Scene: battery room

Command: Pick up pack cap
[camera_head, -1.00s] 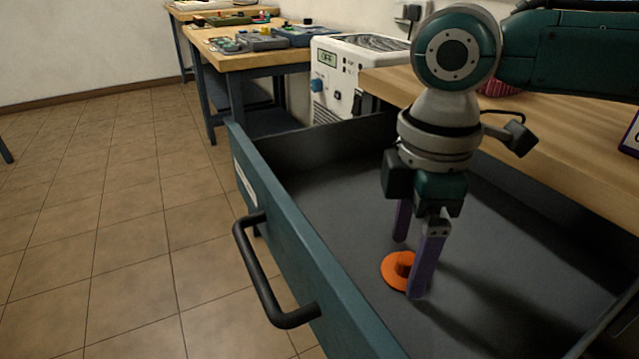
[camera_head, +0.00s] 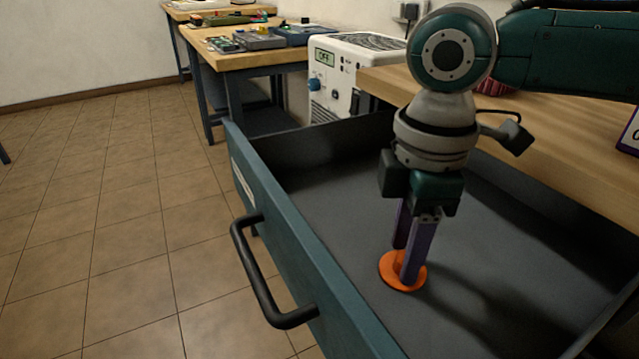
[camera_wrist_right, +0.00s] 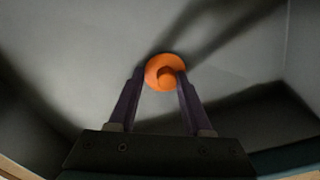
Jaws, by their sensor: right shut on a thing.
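The orange pack cap (camera_head: 388,270), a round disc with a raised knob in its middle, is in the open drawer, at or just above its grey floor. My right gripper (camera_head: 402,268) reaches down into the drawer from above, its purple fingers shut on the cap. The near finger covers part of the cap in the head view. In the right wrist view the cap (camera_wrist_right: 162,62) shows between the tips of the right gripper (camera_wrist_right: 163,75). My left gripper is in neither view.
The drawer (camera_head: 305,262) has a teal front with a black handle (camera_head: 262,275) and is otherwise bare. A wooden worktop (camera_head: 560,150) lies behind it. A white unit reading OFF (camera_head: 345,70) stands beyond the drawer. Tiled floor is free at left.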

